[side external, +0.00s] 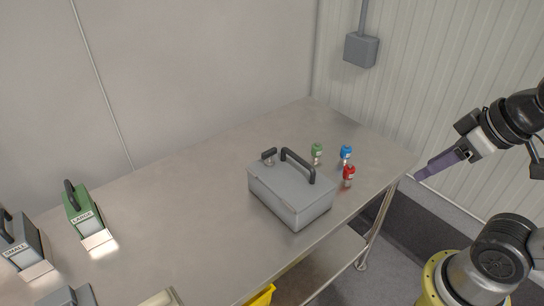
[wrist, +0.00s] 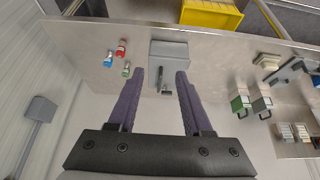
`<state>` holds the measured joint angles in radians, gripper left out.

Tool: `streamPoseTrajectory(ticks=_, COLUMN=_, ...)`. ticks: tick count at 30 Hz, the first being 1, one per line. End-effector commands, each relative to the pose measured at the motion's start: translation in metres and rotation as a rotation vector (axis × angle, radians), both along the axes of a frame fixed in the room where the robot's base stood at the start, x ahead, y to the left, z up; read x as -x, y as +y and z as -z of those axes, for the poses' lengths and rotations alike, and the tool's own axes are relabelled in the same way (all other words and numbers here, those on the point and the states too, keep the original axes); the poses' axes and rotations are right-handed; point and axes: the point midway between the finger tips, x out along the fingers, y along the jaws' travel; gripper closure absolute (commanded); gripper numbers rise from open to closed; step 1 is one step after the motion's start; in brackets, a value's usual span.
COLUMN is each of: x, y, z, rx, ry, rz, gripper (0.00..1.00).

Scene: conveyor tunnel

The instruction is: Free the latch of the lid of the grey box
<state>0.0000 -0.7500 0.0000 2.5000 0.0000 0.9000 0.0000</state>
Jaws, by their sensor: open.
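The grey box (side external: 287,196) stands shut on the steel table, with a dark arched handle (side external: 298,160) on its lid. A small latch with a black grip (side external: 269,154) sits at the lid's back left corner. The wrist view shows the box (wrist: 170,50) beyond my fingers, with the handle (wrist: 158,76) and latch (wrist: 166,91) between them in the picture. My gripper (side external: 418,176) has purple fingers and is open and empty. It is in the air off the table's right end, well away from the box. The wrist view shows its fingertips apart (wrist: 161,73).
Green (side external: 317,154), blue (side external: 346,153) and red (side external: 348,176) small bottles stand right of the box. A green box marked LARGE (side external: 84,212) and a grey one marked SMALL (side external: 20,242) stand far left. The table's middle is clear.

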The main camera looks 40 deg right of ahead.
Motion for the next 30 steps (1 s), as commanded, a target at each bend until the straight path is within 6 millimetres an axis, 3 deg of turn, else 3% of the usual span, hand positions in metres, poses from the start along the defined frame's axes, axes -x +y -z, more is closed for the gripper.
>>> streamPoseTrajectory(ticks=13, x=0.000, y=0.000, z=0.000, rx=-0.003, ry=0.000, rz=0.005, gripper=0.53)
streamPoseTrajectory(ticks=18, x=0.004, y=0.001, z=0.001, rx=-0.060, ry=0.023, rz=0.103, gripper=0.53)
streamPoseTrajectory(ticks=23, x=-0.007, y=0.009, z=-0.035, rx=-0.205, ry=0.009, rz=0.295, gripper=0.53)
streamPoseTrajectory(ticks=30, x=-0.060, y=0.022, z=-0.094, rx=-0.419, ry=0.078, rz=0.589, gripper=0.53)
